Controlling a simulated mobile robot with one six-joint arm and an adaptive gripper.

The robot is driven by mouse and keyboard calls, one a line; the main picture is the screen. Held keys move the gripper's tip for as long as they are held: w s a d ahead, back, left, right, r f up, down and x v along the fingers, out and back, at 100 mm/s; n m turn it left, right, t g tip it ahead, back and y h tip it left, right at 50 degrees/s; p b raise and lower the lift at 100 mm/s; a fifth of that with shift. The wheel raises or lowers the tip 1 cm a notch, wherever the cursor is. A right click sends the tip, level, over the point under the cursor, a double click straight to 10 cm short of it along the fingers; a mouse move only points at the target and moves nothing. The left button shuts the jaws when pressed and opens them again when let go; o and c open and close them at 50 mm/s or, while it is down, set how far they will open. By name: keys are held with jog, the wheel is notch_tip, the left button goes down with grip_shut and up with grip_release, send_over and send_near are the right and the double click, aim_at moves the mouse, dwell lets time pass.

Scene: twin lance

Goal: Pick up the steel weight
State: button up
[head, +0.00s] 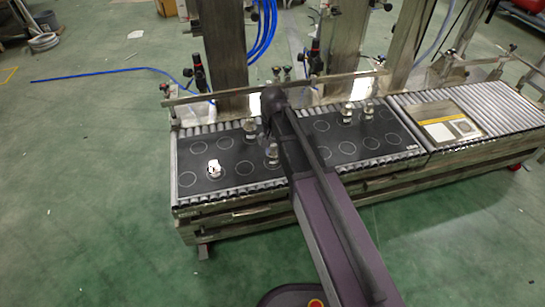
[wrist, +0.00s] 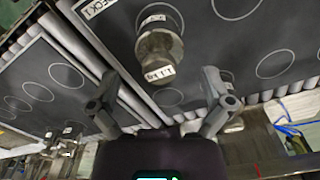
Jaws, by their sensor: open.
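A shiny steel weight (wrist: 158,48) with a small white label stands on a dark mat in the wrist view. It lies ahead of my gripper (wrist: 160,80), roughly in line with the gap between the fingers. The fingers are spread and hold nothing. My arm hides part of the middle, and I cannot tell which weight there matches the wrist view.
The dark mats with white rings (head: 240,180) lie on a roller conveyor (head: 480,105). A metal plate with a yellow stripe (head: 450,125) lies on the right rollers. Steel posts (head: 222,50) and a rail stand behind. Several rings on the mats are empty.

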aim_at(273, 153)
jog(key=shift+f+b, duration=2.6)
jog(key=shift+b, duration=0.05)
jog(key=c, duration=1.2)
jog(key=shift+w+r, duration=0.1)
jog(key=shift+r+p, duration=1.75)
jog(key=shift+p, duration=0.1)
jog(key=s+d, duration=0.1)
jog(key=s, duration=0.4)
jog(key=s+d+r+p, duration=0.1)
jog(key=s, duration=0.4)
jog(key=s+d, duration=0.1)
jog(key=s, duration=0.4)
jog(key=shift+s+d+r, duration=0.2)
jog(key=shift+s+d, duration=0.1)
